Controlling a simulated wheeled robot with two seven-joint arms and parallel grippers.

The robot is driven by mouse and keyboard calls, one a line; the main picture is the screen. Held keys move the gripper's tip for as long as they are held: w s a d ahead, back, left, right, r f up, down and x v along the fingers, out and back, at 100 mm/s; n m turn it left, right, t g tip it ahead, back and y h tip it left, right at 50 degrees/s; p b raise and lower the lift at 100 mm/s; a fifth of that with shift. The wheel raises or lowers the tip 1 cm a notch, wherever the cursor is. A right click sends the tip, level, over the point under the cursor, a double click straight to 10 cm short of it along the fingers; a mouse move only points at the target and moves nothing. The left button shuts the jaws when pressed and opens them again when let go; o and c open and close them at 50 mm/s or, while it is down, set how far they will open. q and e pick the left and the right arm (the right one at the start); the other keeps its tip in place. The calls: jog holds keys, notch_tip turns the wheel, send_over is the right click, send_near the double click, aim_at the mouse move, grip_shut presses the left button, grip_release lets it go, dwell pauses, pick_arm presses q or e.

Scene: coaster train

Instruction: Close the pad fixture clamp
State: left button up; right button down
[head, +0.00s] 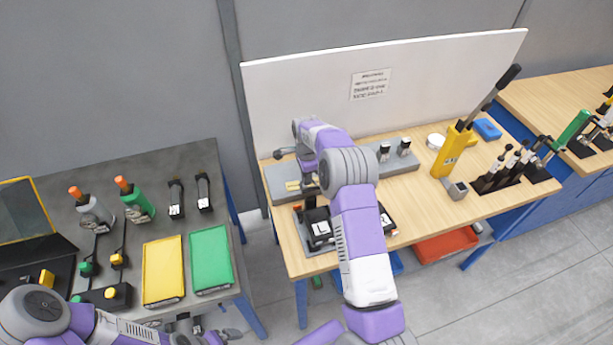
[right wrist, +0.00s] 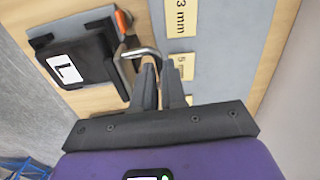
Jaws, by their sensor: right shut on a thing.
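The pad fixture is a black block with a white "L" label (right wrist: 65,68), at the upper left in the right wrist view. In the head view the black block (head: 319,230) sits near the bench's front edge, partly behind my right arm. A bent metal clamp bar (right wrist: 139,52) with an orange part (right wrist: 123,21) stands beside the block. My right gripper (right wrist: 158,72) is shut on the clamp bar; its fingertips hide part of it. In the head view my right gripper (head: 309,186) is mostly hidden by its own wrist. My left gripper (head: 204,334) is low at the bottom edge, its jaws unclear.
A grey strip with yellow "3 mm" and "5 mm" labels (right wrist: 182,67) lies just right of the fingers. A white backboard (head: 440,75) rises behind the bench. A yellow press (head: 453,150) stands to the right. A grey table with trays (head: 211,258) is at left.

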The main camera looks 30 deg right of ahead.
aim_at(310, 189)
jog(key=shift+s+t+b, duration=0.1)
jog(key=shift+t+b, duration=0.2)
jog(key=shift+b, duration=0.25)
jog(key=s+t+b, duration=0.1)
jog(key=t+b, duration=0.1)
jog(key=b, duration=0.1)
jog(key=s+a+t+h+b, duration=0.1)
jog(key=t+b, duration=0.1)
jog(key=b, duration=0.2)
jog(key=s+r+t+b, duration=0.1)
jog(key=s+t+b, duration=0.1)
jog(key=b, duration=0.2)
jog(key=shift+a+t+h, duration=0.15)
jog(key=shift+t+h, duration=0.25)
jog(key=shift+s+a+t+b, duration=0.1)
jog(key=shift+s+t+b, duration=0.15)
jog(key=shift+t+b, duration=0.25)
jog(key=s+t+b, duration=0.1)
jog(key=t+b, duration=0.1)
jog(key=b, duration=0.3)
jog(key=s+f+t+h+b, duration=0.1)
jog(key=t+b, duration=0.2)
jog(key=b, duration=0.2)
jog(key=s+f+t+h+b, duration=0.1)
jog(key=s+t+b, duration=0.1)
jog(key=b, duration=0.3)
jog(key=shift+a+t, duration=0.3)
jog(key=shift+s+t+b, duration=0.15)
jog(key=shift+t+b, duration=0.35)
jog(key=shift+b, duration=0.7)
